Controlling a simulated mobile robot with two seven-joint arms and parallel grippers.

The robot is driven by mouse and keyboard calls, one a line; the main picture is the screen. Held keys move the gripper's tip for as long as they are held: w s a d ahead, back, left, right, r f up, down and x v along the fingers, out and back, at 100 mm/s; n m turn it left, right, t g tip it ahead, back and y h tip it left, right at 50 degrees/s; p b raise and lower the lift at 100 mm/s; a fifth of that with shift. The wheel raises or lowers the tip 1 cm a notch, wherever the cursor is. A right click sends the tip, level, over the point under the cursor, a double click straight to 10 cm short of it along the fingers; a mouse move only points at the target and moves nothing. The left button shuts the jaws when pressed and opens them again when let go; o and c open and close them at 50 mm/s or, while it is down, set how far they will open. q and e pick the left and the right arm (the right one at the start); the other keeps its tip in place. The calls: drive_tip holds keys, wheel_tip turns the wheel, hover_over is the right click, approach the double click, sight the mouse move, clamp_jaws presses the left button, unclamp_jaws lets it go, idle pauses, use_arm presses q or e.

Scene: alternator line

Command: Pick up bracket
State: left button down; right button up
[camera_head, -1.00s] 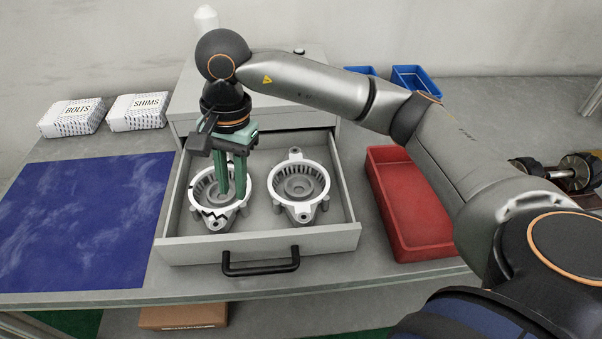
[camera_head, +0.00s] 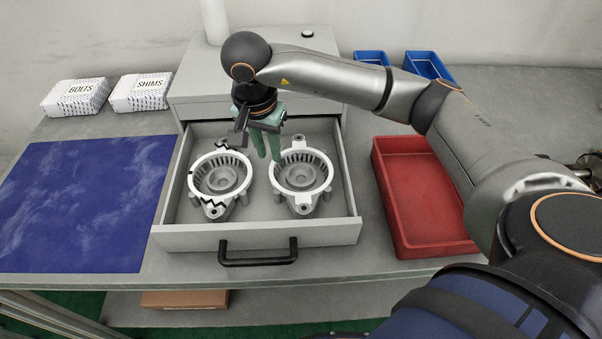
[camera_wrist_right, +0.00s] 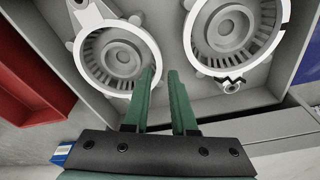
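Two round metal brackets lie in the open drawer (camera_head: 330,232). The left bracket (camera_head: 219,178) has dark zigzag marks on its rim and lugs; the right bracket (camera_head: 302,172) shows no such marks. In the right wrist view the order is reversed: the marked bracket (camera_wrist_right: 232,32) is at right, the unmarked one (camera_wrist_right: 118,55) at left. My right gripper (camera_head: 270,158) hangs over the drawer between the brackets, close to the right bracket's left rim. My left gripper is not in view.
A red tray (camera_head: 382,190) stands right of the drawer, with blue bins (camera_head: 428,66) behind. A blue mat (camera_head: 85,205) lies at left. White BOLTS (camera_head: 76,97) and SHIMS (camera_head: 141,92) boxes stand at the back left. The drawer's black handle (camera_head: 258,258) sticks out in front.

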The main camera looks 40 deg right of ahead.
sight(273, 163)
drive_tip(key=f, duration=0.3)
drive_tip(key=d+f, duration=0.1)
drive_tip(key=shift+w+f+p, duration=0.3)
drive_tip(key=shift+f+p, duration=0.05)
clamp_jaws()
drive_tip(key=shift+w+r, duration=0.1)
drive_tip(key=shift+r, duration=0.05)
idle(0.9)
